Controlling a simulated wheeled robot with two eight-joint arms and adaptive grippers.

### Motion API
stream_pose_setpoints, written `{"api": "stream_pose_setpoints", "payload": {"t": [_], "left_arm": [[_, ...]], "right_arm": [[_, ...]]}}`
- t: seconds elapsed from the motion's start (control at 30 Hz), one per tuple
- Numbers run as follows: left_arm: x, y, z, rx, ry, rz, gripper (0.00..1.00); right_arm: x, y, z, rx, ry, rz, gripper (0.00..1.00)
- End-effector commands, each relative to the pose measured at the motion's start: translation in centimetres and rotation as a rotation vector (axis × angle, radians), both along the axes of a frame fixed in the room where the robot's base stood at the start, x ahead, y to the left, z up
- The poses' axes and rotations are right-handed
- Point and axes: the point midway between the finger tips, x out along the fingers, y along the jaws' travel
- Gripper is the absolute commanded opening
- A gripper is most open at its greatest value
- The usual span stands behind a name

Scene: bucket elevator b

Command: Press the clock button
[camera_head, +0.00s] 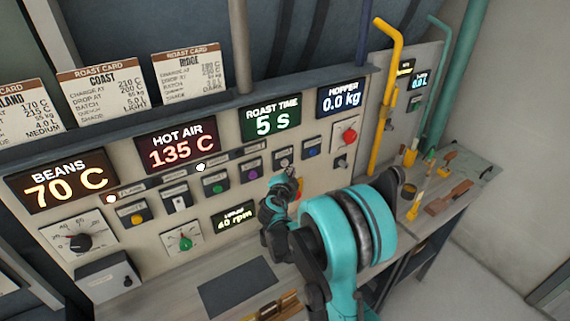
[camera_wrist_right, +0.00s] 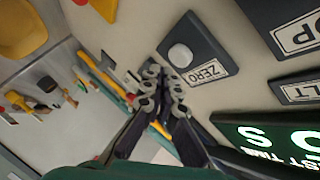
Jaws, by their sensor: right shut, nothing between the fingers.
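The roast time display (camera_head: 270,117) reads 5 S on the control panel; part of it shows in the wrist view (camera_wrist_right: 265,138). A pale round button (camera_wrist_right: 180,56) on a dark plate labelled ZERO shows in the wrist view, and in the head view its plate (camera_head: 284,156) sits below that display. No label reading "clock" is legible. My right gripper (camera_head: 290,174) is shut and empty, its tips (camera_wrist_right: 161,82) close beside the ZERO plate. I cannot tell whether they touch the panel. My left gripper is not in view.
Nearby are a purple button (camera_head: 250,168), a blue button (camera_head: 312,148) and a red knob (camera_head: 349,135). A yellow pipe (camera_head: 380,105) rises right of the panel. A workbench (camera_head: 180,297) runs below, with several tools at right.

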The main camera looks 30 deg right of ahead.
Motion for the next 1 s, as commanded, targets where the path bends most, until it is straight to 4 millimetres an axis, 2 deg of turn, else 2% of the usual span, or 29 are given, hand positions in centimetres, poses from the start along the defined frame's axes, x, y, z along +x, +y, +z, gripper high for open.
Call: {"api": "stream_pose_setpoints", "payload": {"t": [0.23, 0.7, 1.0], "left_arm": [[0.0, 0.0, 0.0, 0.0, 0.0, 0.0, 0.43], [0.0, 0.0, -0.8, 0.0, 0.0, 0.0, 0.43], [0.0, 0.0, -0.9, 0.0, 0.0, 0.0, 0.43]], "right_arm": [[-0.2, 0.0, 0.0, 0.0, 0.0, 0.0, 0.0], [-5.0, -0.4, 0.0, 0.001, -0.001, 0.0, 0.0], [-6.0, -0.5, 0.0, 0.0, 0.0, 0.0, 0.0]]}}
